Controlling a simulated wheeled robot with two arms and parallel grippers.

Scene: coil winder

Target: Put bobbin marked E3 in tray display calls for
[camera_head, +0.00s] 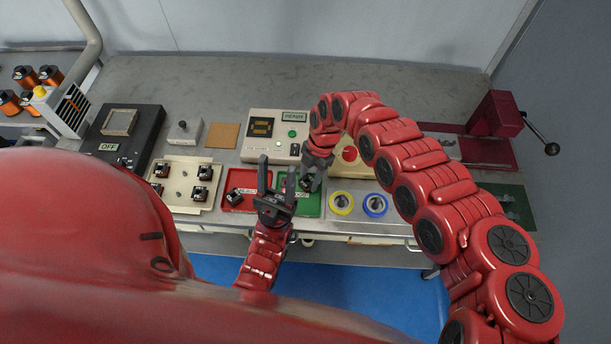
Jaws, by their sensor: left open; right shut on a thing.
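My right gripper (309,181), reaching over from the right, is shut on a small dark bobbin (306,184) above the green tray (313,207). Any mark on this bobbin is too small to read. My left gripper (277,168) is open and empty, its fingers pointing away from me over the border of the red and green trays. The red tray (240,178) holds a dark bobbin (235,197). A beige tray (180,205) at left holds several bobbins. The display (262,127) sits on a pale box; its digits are not legible.
A black box marked OFF (125,122), a small grey switch box (185,131) and a brown pad (223,135) stand at left. Yellow (341,204) and blue (375,205) rings lie right of the green tray. A dark red press (495,115) stands at far right. The back of the bench is clear.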

